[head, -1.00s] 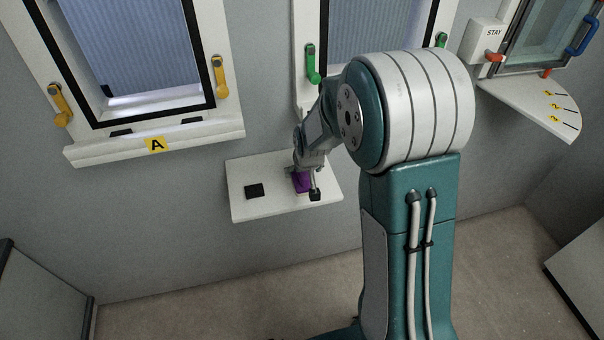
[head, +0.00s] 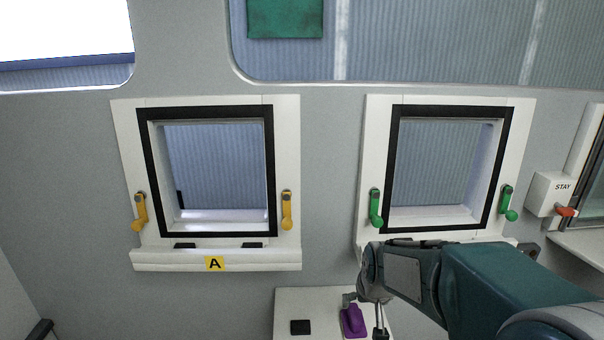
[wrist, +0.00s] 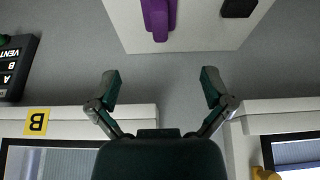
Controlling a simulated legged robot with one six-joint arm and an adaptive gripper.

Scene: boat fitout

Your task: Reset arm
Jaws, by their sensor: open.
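My gripper shows in the wrist view (wrist: 160,82) with its two fingers spread wide and nothing between them. In the head view it hangs at the bottom, right of centre, by the white shelf, partly hidden behind my arm. A purple object (head: 353,321) sits on the white shelf (head: 287,312), just left of my gripper's fingers in the head view. It also shows at the top of the wrist view (wrist: 158,14), apart from the fingers.
A small black block (head: 300,327) lies on the shelf. Behind stand a window marked A (head: 214,264) with yellow handles and another with green handles (head: 376,208). A STAY box (head: 556,188) with a red lever is at right. A VENT sign (wrist: 14,68) shows in the wrist view.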

